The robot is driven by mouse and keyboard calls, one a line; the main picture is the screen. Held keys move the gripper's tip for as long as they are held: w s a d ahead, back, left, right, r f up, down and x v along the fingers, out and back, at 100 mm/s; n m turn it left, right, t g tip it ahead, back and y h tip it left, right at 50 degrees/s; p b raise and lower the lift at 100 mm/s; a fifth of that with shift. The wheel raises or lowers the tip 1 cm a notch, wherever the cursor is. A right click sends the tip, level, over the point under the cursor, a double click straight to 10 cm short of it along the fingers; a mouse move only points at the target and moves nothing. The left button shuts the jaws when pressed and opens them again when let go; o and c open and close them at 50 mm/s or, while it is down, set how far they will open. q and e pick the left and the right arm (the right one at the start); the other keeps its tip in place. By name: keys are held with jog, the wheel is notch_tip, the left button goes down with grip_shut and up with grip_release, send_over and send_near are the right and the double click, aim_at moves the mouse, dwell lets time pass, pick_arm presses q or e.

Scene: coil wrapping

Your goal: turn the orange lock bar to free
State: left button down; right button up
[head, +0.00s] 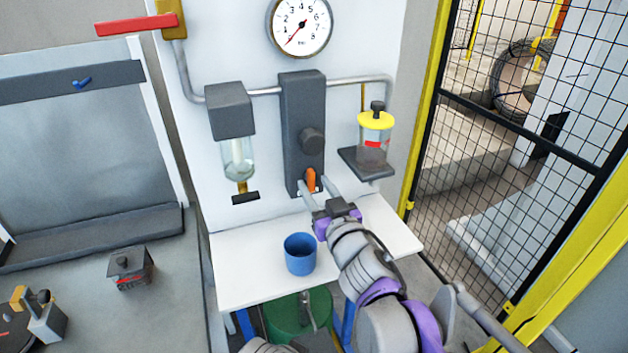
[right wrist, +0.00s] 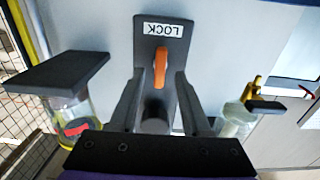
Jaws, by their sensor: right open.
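The orange lock bar (head: 311,180) is low on the dark grey upright block (head: 302,105) on the white panel, below a round knob. It stands roughly upright in the head view. In the right wrist view, which is turned over, the orange lock bar (right wrist: 161,68) sits beside a white LOCK label (right wrist: 163,29). My right gripper (head: 316,185) is open, its fingers pointing at the block. In the right wrist view its two fingers (right wrist: 160,78) are on either side of the bar, with gaps visible. My left gripper is not in view.
A blue cup (head: 300,254) stands on the white shelf (head: 245,285) below. A glass bowl unit (head: 238,157) hangs left of the block. A yellow-topped jar (head: 374,140) stands on a bracket at right. A gauge (head: 299,26) is above; a mesh fence (head: 500,165) is at right.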

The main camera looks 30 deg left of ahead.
jog(key=shift+x, duration=1)
grip_shut()
